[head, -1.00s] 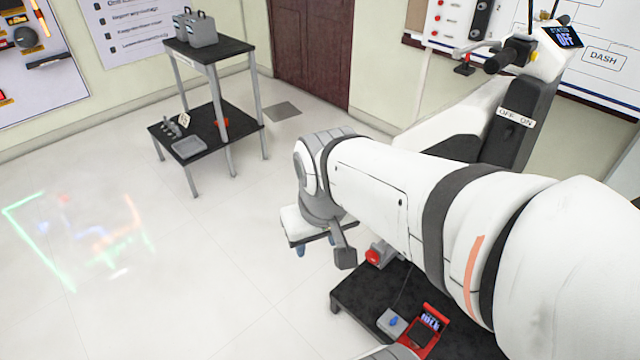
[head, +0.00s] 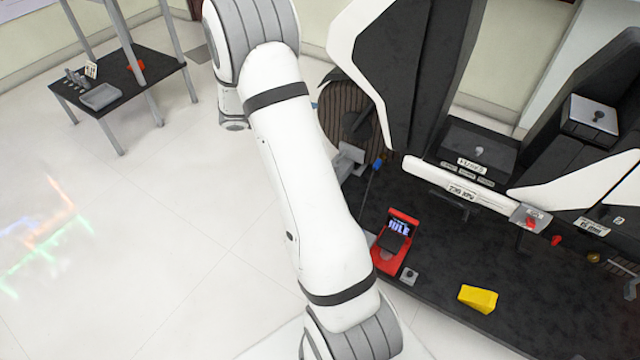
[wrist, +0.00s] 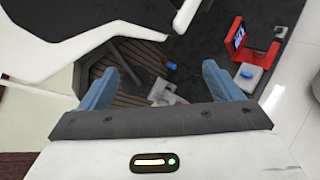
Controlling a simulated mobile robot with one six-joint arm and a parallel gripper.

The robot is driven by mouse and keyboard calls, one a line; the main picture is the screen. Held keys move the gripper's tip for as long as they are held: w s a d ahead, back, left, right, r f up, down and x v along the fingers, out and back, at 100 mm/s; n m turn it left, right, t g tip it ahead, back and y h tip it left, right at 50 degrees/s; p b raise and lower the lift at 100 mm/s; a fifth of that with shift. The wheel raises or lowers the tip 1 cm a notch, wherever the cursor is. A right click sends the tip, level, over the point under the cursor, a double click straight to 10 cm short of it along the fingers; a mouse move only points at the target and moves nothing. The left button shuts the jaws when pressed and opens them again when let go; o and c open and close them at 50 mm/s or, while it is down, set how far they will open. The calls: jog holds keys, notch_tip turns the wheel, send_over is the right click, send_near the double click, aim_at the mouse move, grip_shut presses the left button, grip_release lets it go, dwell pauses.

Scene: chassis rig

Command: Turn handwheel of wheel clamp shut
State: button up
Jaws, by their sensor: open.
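A dark brown, ribbed round part (head: 340,108), which looks like the wheel, shows past my arm in the head view. It also shows in the wrist view (wrist: 118,88). A grey block (head: 347,160), perhaps the clamp, sits at its lower edge; it is also in the wrist view (wrist: 163,93). I cannot clearly make out a handwheel. In the wrist view my gripper (wrist: 160,70) is open and empty, its two blue fingers wide apart over the wheel area. It appears apart from the wheel and block.
White and black machine panels (head: 410,60) overhang the wheel. A black table (head: 130,88) stands left; floor between is clear.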

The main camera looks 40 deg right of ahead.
jog(key=w+d+f+n+t+h+b, duration=0.1)
jog(key=w+d+f+n+t+b, duration=0.1)
jog(key=f, duration=1.2)
jog(key=w+d+f+n+t+h+b, duration=0.2)
jog(key=w+f+n+t+b, duration=0.2)
jog(key=f, duration=1.1)
jog(key=w+d+f+n+t+h+b, duration=0.1)
jog(key=w+d+f+n+t+b, duration=0.2)
jog(key=f, duration=1.2)
jog(key=shift+w+f+n+b, duration=0.1)
jog(key=shift+w+n+b, duration=0.6)
jog(key=shift+b, duration=0.7)
jog(key=shift+w+n+b, duration=0.35)
jog(key=shift+n+b, duration=0.55)
jog(key=shift+b, duration=0.5)
jog(key=shift+w+d+f, duration=0.1)
jog(key=shift+d+f, duration=0.15)
jog(key=b+x, duration=0.2)
jog(key=x, duration=0.4)
jog(key=shift+r+b, duration=0.1)
jog(key=shift+b, duration=0.3)
jog(key=shift+w+d+r, duration=0.15)
jog(key=shift+w+d, duration=0.05)
jog(key=shift+d, duration=0.45)
